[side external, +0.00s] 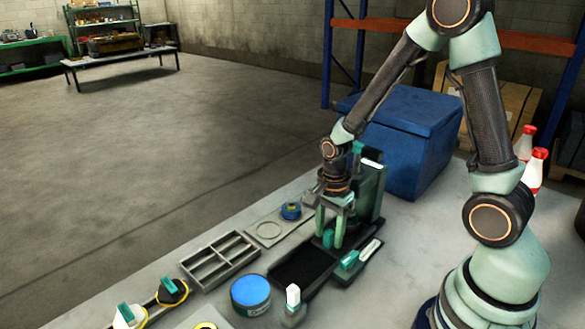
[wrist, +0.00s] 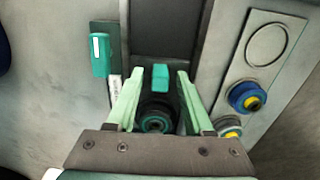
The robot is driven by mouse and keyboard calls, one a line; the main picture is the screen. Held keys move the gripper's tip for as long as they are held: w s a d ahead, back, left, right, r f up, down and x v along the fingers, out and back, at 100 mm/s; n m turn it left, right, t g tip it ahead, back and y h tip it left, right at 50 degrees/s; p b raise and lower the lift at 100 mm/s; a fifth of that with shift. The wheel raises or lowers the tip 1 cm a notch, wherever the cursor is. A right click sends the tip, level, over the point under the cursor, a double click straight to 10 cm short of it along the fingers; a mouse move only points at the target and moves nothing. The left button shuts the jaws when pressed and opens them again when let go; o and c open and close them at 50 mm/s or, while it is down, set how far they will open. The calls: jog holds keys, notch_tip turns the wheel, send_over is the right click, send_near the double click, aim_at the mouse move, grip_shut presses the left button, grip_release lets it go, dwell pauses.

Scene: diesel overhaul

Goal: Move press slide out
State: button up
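The press (side external: 371,188) stands upright at the back of the bench, with a dark, low-walled track (side external: 300,268) running out in front of it. The same dark track shows in the wrist view (wrist: 167,30). A small teal block (wrist: 160,78), which looks like the slide's handle, stands at the press end of the track; it also shows in the side view (side external: 328,239). My gripper (wrist: 160,74) is open, with its pale green fingers on either side of the block and gaps showing. It points down in front of the press (side external: 330,232). A dark round part with a teal ring (wrist: 155,120) lies between the fingers, partly hidden.
A plate with a ring outline and a blue round part (side external: 291,211) lies beside the track. A grey compartment tray (side external: 220,260), a blue round tin (side external: 250,293) and a white-topped switch (side external: 293,298) are nearby. A teal-and-white control (side external: 350,259) sits beside the press base. A blue bin (side external: 405,140) stands behind.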

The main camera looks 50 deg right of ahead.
grip_shut()
jog(key=shift+a, duration=2.4)
jog(key=shift+a, duration=3.8)
jog(key=shift+c, duration=1.2)
grip_release()
jog(key=shift+a, duration=0.2)
jog(key=o, duration=0.4)
jog(key=shift+d, duration=0.1)
jog(key=shift+c, duration=0.2)
